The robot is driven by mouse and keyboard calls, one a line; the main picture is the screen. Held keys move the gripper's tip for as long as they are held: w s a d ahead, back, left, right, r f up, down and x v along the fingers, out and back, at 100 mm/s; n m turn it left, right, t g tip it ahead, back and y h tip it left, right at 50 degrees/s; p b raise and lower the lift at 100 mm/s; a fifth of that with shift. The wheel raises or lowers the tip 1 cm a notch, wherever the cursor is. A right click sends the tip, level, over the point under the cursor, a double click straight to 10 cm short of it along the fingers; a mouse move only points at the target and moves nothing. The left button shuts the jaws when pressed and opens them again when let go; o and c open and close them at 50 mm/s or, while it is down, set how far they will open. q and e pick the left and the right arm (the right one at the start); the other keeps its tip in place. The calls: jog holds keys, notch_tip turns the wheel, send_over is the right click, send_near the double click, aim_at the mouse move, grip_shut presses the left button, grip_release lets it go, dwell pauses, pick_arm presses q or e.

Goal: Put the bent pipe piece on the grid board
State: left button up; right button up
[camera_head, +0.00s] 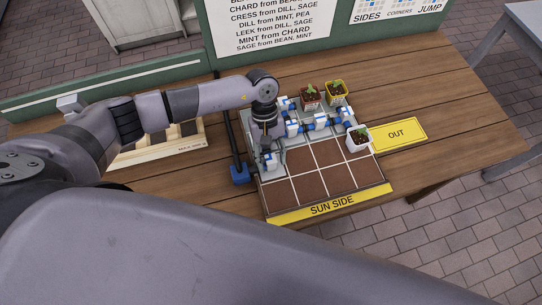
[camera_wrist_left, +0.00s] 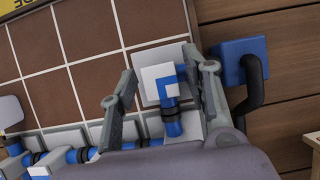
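The bent pipe piece (camera_wrist_left: 158,84), a pale block with a blue elbow on top, is at the left edge of the grid board (camera_wrist_left: 85,72). In the head view the piece (camera_head: 270,161) shows partly below my left gripper (camera_head: 268,148), on the board's left column (camera_head: 318,178). In the left wrist view my left gripper (camera_wrist_left: 168,80) has its two fingers apart, one on each side of the piece, with slight gaps visible. Whether either finger touches it is hard to tell. My right gripper is not in view.
Other pipe pieces (camera_head: 320,121) and potted seedlings (camera_head: 310,96) stand along the board's far side. A white pot (camera_head: 358,138) is near the yellow OUT plate (camera_head: 398,134). A dark pipe with a blue end (camera_head: 240,174) runs left of the board. A wooden tray (camera_head: 155,153) lies further left.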

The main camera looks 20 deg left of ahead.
pick_arm(q)
jog(key=shift+r, duration=0.15)
jog(key=shift+w+a+r, duration=0.1)
jog(key=shift+w+r, duration=0.1)
jog(key=b+v, duration=0.3)
jog(key=v, duration=0.8)
jog(key=shift+r+b, duration=0.2)
jog(key=shift+b, duration=0.1)
